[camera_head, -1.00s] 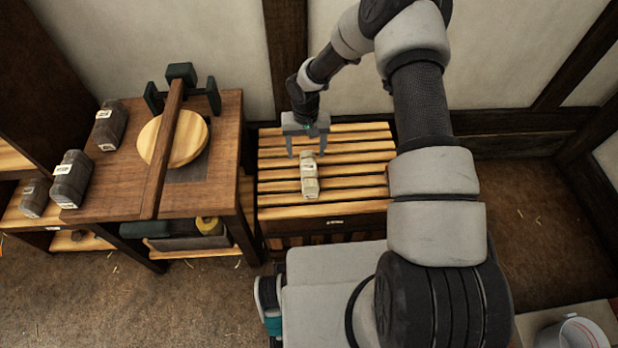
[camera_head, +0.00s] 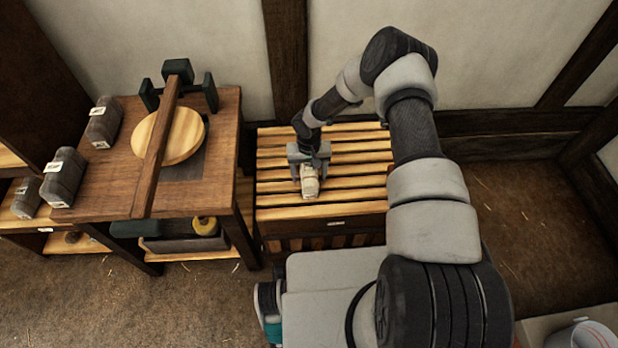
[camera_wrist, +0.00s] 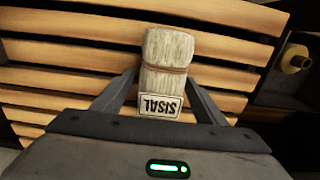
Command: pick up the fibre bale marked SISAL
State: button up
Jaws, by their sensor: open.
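The pale fibre bale (camera_wrist: 167,50) lies on a slatted wooden rack; in the wrist view its white label reads SISAL, upside down, and a brown band runs around it. In the head view the bale (camera_head: 310,186) shows partly, with its far end hidden under my gripper. My gripper (camera_head: 309,178) is open over the bale. In the wrist view its fingers (camera_wrist: 160,85) stand one on each side of the bale, with gaps between. I cannot tell how far down the fingers reach.
The slatted rack (camera_head: 355,197) is otherwise clear. To its left stands a wooden table (camera_head: 110,195) with a round wooden disc (camera_head: 185,135), a long beam (camera_head: 160,150) and dark grey bales (camera_head: 65,177). A white bucket (camera_head: 580,336) is at the lower right.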

jog(key=c, duration=1.3)
